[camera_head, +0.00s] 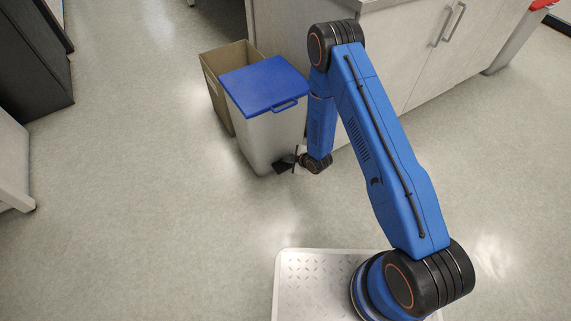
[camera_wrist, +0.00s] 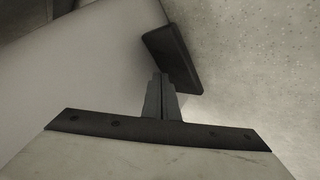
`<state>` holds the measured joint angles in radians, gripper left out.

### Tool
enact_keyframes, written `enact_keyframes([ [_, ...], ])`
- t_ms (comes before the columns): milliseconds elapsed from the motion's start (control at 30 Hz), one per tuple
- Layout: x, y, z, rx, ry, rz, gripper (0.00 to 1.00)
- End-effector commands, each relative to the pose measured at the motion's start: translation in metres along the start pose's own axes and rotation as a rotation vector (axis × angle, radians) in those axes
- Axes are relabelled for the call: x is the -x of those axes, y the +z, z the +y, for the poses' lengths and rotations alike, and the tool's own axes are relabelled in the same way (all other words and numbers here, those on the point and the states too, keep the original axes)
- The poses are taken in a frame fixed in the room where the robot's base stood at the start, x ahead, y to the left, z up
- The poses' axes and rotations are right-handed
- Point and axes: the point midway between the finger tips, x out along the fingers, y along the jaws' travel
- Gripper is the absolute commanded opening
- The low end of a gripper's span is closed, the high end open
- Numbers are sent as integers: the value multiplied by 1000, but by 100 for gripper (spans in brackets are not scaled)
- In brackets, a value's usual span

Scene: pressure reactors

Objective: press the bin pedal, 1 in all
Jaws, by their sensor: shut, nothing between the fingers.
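The bin (camera_head: 262,135) is a white box with a blue lid (camera_head: 264,84), and the lid lies closed. Its black pedal (camera_head: 285,164) sticks out low at the front, near the floor. The pedal also shows in the wrist view (camera_wrist: 174,58) as a dark flat plate beside the pale bin wall (camera_wrist: 90,70). My gripper (camera_wrist: 161,76) is shut and empty, with its fingertips at the near edge of the pedal. I cannot tell whether they touch it. In the head view my wrist sits low beside the pedal and partly hides the fingers.
An open brown box (camera_head: 215,75) stands behind the bin on its left. A white cabinet (camera_head: 420,60) with metal handles stands to the right, close to my arm. Open floor (camera_head: 150,220) lies in front and to the left of the bin.

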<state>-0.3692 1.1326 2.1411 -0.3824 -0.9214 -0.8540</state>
Motion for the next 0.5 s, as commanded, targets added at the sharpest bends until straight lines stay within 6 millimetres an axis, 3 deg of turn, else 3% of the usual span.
enact_keyframes([
  [500, -4, 3, -3, 0, 0, 0, 0],
])
